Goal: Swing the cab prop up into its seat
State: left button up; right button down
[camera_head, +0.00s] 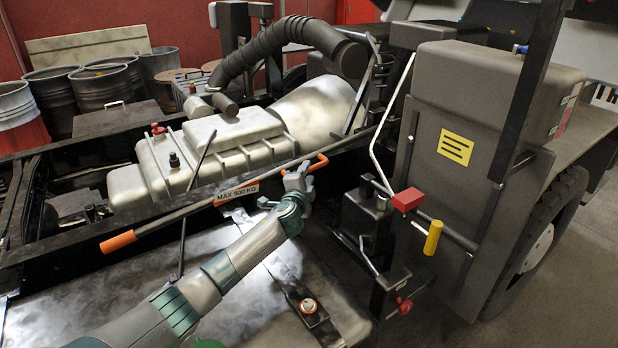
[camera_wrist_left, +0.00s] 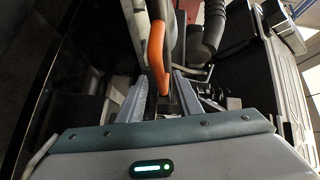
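The cab prop (camera_head: 215,205) is a long thin rod lying slantwise along the chassis side. It has an orange grip (camera_head: 118,241) at its lower left end and a bent orange end (camera_head: 318,162) at its upper right. My left gripper (camera_head: 298,178) is at this bent end, reaching up from below. In the left wrist view the orange end (camera_wrist_left: 157,55) runs down between my fingers (camera_wrist_left: 160,100), which look apart with gaps beside it. I cannot tell which part is the prop's seat. My right gripper is not in view.
A pale engine block (camera_head: 210,140) with a black hose lies behind the rod. A red block (camera_head: 408,199) and a yellow handle (camera_head: 433,237) stick out at the right, beside the dark grey box (camera_head: 460,120). A metal panel (camera_head: 350,305) lies below my arm.

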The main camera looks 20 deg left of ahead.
pick_arm(q)
jog(key=w, duration=0.1)
jog(key=w+b, duration=0.1)
jog(key=shift+w+a+f, duration=0.1)
jog(key=shift+w+f, duration=0.15)
jog(key=shift+w, duration=0.05)
jog(key=shift+w+r+b, duration=0.1)
jog(key=shift+w+b, duration=0.15)
jog(key=shift+b, duration=0.1)
grip_shut()
